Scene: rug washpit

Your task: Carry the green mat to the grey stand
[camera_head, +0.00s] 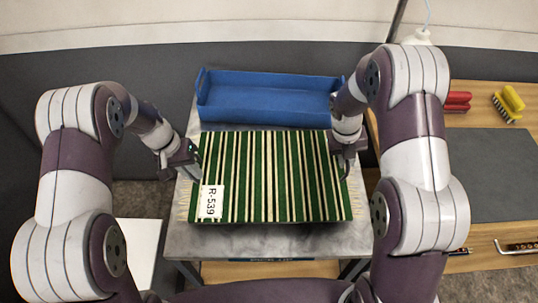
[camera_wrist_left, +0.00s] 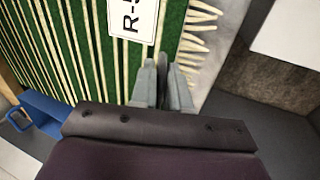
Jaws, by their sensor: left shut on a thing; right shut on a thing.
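The green mat (camera_head: 265,180) has cream stripes, fringed short ends and a white label reading R-539. It lies flat over a grey stone-like tabletop (camera_head: 270,240) in the head view. My left gripper (camera_head: 192,160) is shut on the mat's left edge, near the far left corner. My right gripper (camera_head: 345,155) is shut on the mat's right edge, near the far right corner. In the left wrist view the left gripper's fingers (camera_wrist_left: 165,85) pinch the mat (camera_wrist_left: 85,50) beside its fringe and label. I cannot tell whether the mat touches the tabletop. No separate grey stand is clearly identifiable.
A blue tray (camera_head: 265,98) sits behind the mat at the table's back. On the right, a wooden bench (camera_head: 480,125) holds a dark grey panel (camera_head: 490,160), a red brush (camera_head: 457,101) and a yellow brush (camera_head: 508,103). A white surface (camera_head: 138,250) is at lower left.

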